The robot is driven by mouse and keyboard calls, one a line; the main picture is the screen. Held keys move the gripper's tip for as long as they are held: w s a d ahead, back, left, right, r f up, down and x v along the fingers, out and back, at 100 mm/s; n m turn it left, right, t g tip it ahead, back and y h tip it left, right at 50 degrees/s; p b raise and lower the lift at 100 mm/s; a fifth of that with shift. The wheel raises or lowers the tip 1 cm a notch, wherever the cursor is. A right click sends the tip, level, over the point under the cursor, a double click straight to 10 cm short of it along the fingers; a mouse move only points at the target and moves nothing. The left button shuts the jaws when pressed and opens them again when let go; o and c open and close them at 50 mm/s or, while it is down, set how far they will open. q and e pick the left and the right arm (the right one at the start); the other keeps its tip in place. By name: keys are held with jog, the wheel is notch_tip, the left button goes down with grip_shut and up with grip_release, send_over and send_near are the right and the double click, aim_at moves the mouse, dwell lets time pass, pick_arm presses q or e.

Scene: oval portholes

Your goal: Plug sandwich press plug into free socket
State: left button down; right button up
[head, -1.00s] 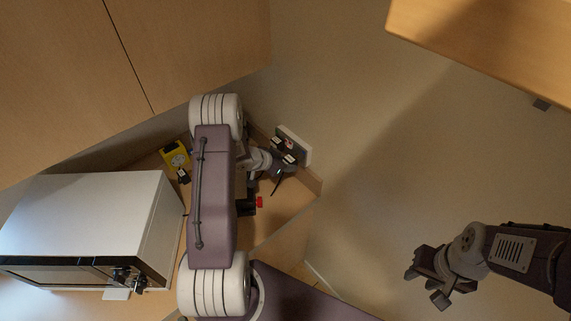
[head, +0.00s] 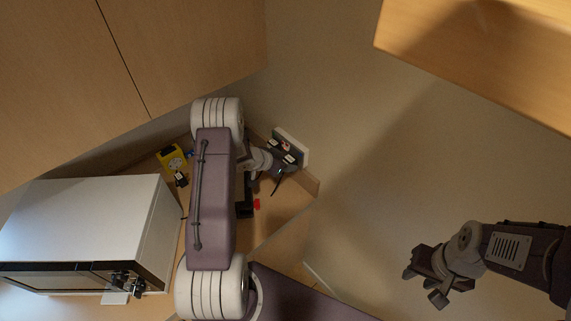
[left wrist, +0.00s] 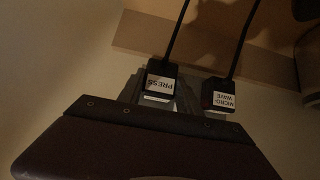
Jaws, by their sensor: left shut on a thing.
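The sandwich press plug (left wrist: 160,82), black with a white PRESS label and a cord, is between my left gripper's fingers in the left wrist view. My left gripper (head: 287,161) is shut on it, close in front of a white socket plate (head: 304,153) on the wall. The microwave plug (left wrist: 219,95), labelled MICRO WAVE, is beside it to the right, apart from it. Whether the press plug's pins are in a socket is hidden. My right gripper (head: 424,284) is open and empty, away from the wall and counter.
A white microwave-like appliance (head: 85,215) stands on the counter at the left. A yellow item (head: 172,158) lies behind it, and a small red item (head: 257,204) lies near my left arm. A wooden cabinet (head: 490,55) juts in at upper right.

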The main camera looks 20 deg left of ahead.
pick_arm(q)
jog(key=shift+w+d, duration=0.15)
jog(key=shift+w, duration=0.25)
jog(key=shift+w+r, duration=0.15)
jog(key=shift+w, duration=0.05)
dwell(0.3)
jog(key=c, duration=0.9)
grip_release()
jog(key=shift+d, duration=0.1)
jog(key=shift+o, duration=0.8)
jog(key=shift+w+d, duration=0.1)
jog(key=shift+w, duration=0.1)
jog(key=shift+s, duration=0.1)
jog(key=shift+s+a+r, duration=0.15)
jog(key=shift+s+a, duration=0.05)
jog(key=shift+s, duration=0.05)
jog(key=v, duration=0.8)
jog(key=shift+r, duration=0.1)
